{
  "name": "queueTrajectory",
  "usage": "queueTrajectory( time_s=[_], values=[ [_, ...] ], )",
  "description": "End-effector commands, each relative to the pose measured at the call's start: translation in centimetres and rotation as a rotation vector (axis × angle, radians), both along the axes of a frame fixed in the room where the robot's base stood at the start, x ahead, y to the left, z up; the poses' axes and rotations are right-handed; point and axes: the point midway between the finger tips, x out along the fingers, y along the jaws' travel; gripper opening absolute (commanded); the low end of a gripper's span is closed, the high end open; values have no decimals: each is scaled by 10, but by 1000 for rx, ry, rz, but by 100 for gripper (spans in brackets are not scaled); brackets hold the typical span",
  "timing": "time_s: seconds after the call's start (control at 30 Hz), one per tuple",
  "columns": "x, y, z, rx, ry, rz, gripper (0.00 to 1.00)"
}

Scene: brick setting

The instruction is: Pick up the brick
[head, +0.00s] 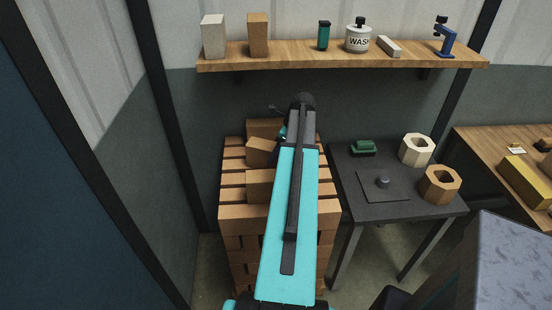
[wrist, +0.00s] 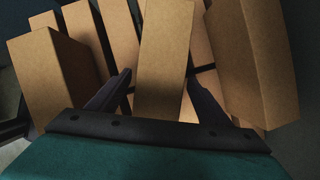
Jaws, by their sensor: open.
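A tan-orange brick (wrist: 163,60) stands out in the middle of the wrist view, between the two dark fingers of my gripper (wrist: 160,85). The fingers are apart, one on each side of it, and I cannot tell whether they touch it. More bricks of the same colour lie in the stack (head: 245,213) in the head view. Some sit on the stack's top, such as a brick (head: 262,151) left of my arm. In the head view my turquoise arm covers the stack's right part and hides my fingertips.
Close bricks flank my gripper at left (wrist: 55,75) and right (wrist: 245,60) in the wrist view. A dark table (head: 345,180) with a green item (head: 363,148) and hollow blocks (head: 440,184) stands right of the stack. A wooden shelf (head: 300,63) with small items hangs behind.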

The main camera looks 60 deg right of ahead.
Motion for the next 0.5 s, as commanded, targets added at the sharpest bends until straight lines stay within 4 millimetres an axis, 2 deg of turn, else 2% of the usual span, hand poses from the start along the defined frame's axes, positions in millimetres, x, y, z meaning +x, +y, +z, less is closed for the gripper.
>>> queueTrajectory(
  time_s=[0.5],
  values=[
    [2, 1, -7, 2, 0, 0, 72]
  ],
)
